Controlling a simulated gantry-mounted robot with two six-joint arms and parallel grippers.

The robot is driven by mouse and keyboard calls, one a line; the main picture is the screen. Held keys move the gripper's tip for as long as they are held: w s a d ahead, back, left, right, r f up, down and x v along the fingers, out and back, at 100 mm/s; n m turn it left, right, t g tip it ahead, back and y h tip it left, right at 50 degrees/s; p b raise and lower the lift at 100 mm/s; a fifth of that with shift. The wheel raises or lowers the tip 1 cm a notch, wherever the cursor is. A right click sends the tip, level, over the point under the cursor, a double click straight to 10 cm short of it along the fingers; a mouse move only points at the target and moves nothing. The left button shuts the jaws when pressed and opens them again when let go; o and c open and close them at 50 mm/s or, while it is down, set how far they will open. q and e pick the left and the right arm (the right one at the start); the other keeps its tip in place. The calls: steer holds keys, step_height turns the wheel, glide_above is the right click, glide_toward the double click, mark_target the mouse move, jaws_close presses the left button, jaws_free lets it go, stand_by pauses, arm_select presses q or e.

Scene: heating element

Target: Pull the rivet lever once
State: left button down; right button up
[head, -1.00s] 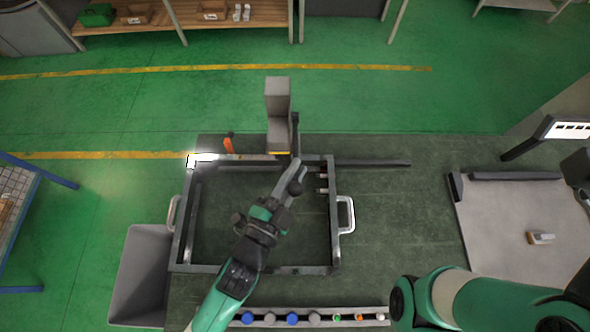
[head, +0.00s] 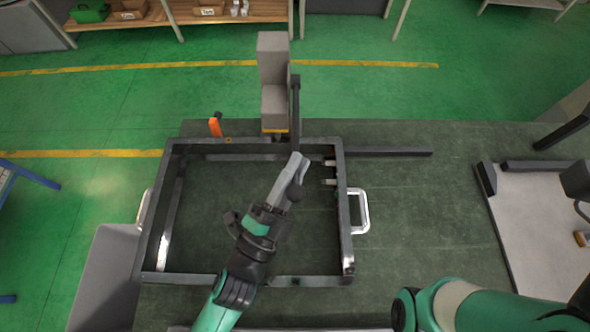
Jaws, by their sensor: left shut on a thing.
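The grey riveting machine (head: 273,80) stands upright at the far side of the metal frame. Its dark lever (head: 296,110) runs along the machine's right side toward me. My right gripper is not in view; only my right arm shows at the lower right.
The rectangular metal frame (head: 348,222) lies on the dark green table, with a handle (head: 361,211) on its right side. An orange-handled tool (head: 215,126) stands beyond the frame's far left. A grey bar (head: 388,152) lies to the right. A grey bin (head: 105,280) is at the lower left.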

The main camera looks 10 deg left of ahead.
arm_select(q)
steer(key=c, duration=0.8)
jaws_free()
steer(key=shift+f, duration=0.1)
steer(key=shift+c, duration=0.2)
steer(key=b+v, duration=0.5)
steer(key=v, duration=0.6)
steer(key=shift+s, duration=0.3)
